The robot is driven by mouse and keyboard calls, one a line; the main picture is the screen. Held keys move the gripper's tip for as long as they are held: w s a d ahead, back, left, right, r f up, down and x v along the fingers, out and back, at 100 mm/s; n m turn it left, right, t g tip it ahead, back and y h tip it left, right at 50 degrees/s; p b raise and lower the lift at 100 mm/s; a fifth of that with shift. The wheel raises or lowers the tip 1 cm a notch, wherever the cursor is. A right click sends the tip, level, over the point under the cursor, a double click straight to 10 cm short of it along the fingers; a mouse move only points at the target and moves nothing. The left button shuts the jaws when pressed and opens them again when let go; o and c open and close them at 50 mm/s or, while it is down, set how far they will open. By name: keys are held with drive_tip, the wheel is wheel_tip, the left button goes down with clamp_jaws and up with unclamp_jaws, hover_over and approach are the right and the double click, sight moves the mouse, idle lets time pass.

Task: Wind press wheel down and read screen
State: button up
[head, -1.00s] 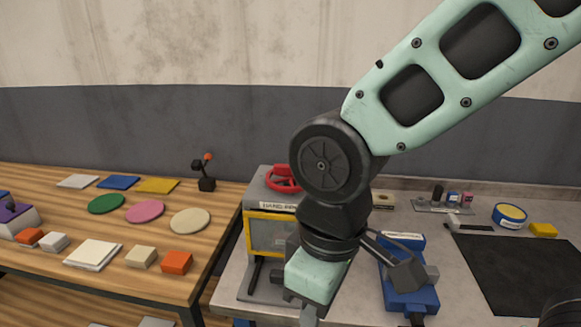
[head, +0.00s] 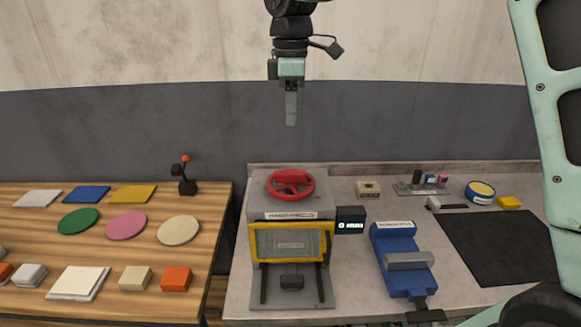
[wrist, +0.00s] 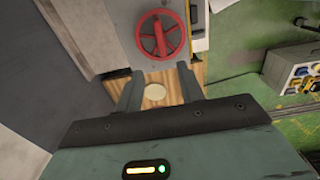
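The hand press (head: 318,208) stands on the grey bench, with a red wheel (head: 291,178) on top and a yellow-framed clear guard (head: 256,243) in front. The red wheel also shows in the wrist view (wrist: 161,38), beyond the fingertips. A small black screen (head: 350,221) at the press's right side is lit and seems to read 0 with small letters after it. My gripper (head: 291,118) hangs high above the press, fingers down, clear of the wheel. In the wrist view my gripper (wrist: 158,78) has its fingers apart with nothing between them.
A blue vise-like device (head: 396,240) stands right of the press, with a black mat (head: 500,250) beyond it. A tape roll (head: 481,191) and small tools lie behind. The wooden table (head: 215,225) at left holds coloured discs, sheets and blocks.

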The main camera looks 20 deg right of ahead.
sight(291, 172)
wheel_tip(291, 172, down, 16)
drive_tip(key=p, duration=0.4)
drive_tip(key=shift+r, duration=0.2)
clamp_jaws()
